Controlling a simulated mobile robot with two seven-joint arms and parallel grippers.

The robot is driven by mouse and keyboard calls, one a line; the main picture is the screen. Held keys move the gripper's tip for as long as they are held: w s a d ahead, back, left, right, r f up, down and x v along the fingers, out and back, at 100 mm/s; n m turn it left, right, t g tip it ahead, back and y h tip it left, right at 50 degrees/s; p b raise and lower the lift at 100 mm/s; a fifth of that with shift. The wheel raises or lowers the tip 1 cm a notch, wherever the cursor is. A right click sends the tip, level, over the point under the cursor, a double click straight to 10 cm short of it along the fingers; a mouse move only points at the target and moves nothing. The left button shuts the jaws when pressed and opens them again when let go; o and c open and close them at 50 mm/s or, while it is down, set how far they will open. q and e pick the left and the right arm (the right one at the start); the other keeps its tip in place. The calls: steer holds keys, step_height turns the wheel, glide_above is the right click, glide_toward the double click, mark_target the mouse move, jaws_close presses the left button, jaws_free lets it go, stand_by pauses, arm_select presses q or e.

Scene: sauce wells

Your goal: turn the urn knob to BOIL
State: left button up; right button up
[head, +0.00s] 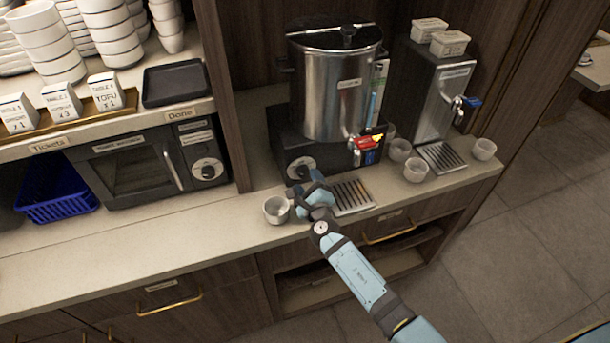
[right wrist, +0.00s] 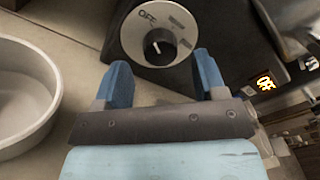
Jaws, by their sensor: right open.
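The steel urn (head: 335,90) stands on a black base on the counter. Its knob (head: 302,166) is on a pale round dial on the base front. In the right wrist view the black knob (right wrist: 160,46) has a white mark that points about toward the word OFF; the other dial labels are too blurred to read. My right gripper (head: 303,185) is open just in front of the dial. Its blue fingertips (right wrist: 161,68) are on either side below the knob, apart from it, with nothing between them. My left gripper is not in view.
A white cup (head: 277,210) stands close to the left of my right gripper. A drip grille (head: 352,197) lies to its right. More cups (head: 415,170) and a second dispenser (head: 432,90) stand farther right.

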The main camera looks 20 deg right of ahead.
mark_target(303, 172)
steer(key=shift+w+d, duration=0.1)
steer(key=shift+w, duration=1.35)
steer(key=shift+c, duration=0.5)
steer(key=c, duration=0.8)
steer(key=shift+c, duration=0.2)
